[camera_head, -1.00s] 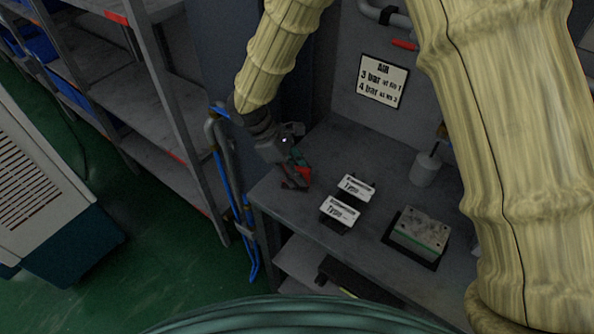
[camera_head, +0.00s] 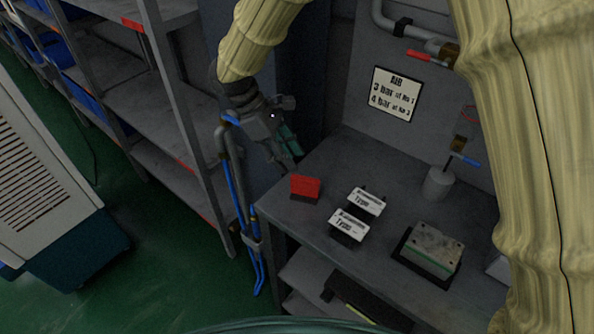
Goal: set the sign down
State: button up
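A small red sign (camera_head: 305,187) on a dark base stands on the grey bench top near its left end. My gripper (camera_head: 290,157) is up and to the left of the red sign, by the bench's back left corner. It is apart from the sign and holds nothing that I can see. Its fingers look spread, though they are small and dark here. Two white plates with black lettering, one farther back (camera_head: 366,201) and one nearer (camera_head: 349,224), stand to the right of the red sign.
The bench (camera_head: 292,219) also bears a metal block (camera_head: 432,250) on a dark mat and a grey cylinder (camera_head: 437,184). A white air-pressure notice (camera_head: 395,94) is on the back wall. Pipes with blue parts (camera_head: 233,190) run beside the bench's left side. Shelves (camera_head: 165,115) stand at left.

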jog(key=shift+v, duration=1.2)
jog(key=shift+c, duration=0.2)
dwell(0.4)
